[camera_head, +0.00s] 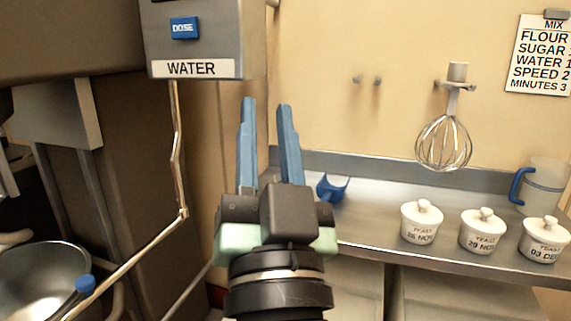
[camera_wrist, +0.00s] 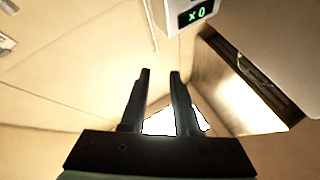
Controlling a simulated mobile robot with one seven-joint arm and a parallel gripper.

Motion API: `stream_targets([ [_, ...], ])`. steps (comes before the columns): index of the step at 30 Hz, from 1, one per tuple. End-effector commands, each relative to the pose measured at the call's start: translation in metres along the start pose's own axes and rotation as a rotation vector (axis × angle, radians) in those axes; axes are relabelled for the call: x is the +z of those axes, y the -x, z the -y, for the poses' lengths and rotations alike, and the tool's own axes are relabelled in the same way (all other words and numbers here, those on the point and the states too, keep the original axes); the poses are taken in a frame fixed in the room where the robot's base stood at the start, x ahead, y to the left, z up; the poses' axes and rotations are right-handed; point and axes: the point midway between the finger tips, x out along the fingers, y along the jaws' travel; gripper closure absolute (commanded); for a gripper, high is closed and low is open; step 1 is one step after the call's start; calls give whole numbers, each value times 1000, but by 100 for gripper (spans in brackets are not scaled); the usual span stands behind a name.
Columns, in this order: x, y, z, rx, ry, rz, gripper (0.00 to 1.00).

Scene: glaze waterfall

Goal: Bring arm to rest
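My gripper (camera_head: 267,104) is raised in front of the wall, left of the steel counter (camera_head: 375,200), with its two blue-grey fingers pointing up. The fingers are apart and nothing shows between them. In the wrist view my gripper (camera_wrist: 160,75) also shows two separate fingers with an empty gap. Its fingertips are below and apart from a grey box with a green "x 0" display (camera_wrist: 197,14).
A grey WATER dispenser (camera_head: 205,45) with a blue DOSE button hangs at upper left. A pipe (camera_head: 178,150) runs down towards a steel bowl (camera_head: 40,280). The counter holds a blue scoop (camera_head: 330,190), yeast jars (camera_head: 422,222) and a jug (camera_head: 545,185). A whisk (camera_head: 443,140) hangs above.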

Motion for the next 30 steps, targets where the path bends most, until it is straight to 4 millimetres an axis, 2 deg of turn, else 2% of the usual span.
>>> stream_targets([
  [1,-34,-3,8,-1,85,-65,70],
  [6,-125,5,26,45,343,-236,70],
  [7,-138,2,29,53,365,-247,70],
  [9,-150,-14,33,51,354,-229,70],
  [14,-182,-38,42,49,350,-228,70],
  [21,-238,-79,59,47,347,-226,70],
  [25,-260,-94,65,47,346,-225,70],
  [30,-271,-102,69,46,346,-225,70],
])
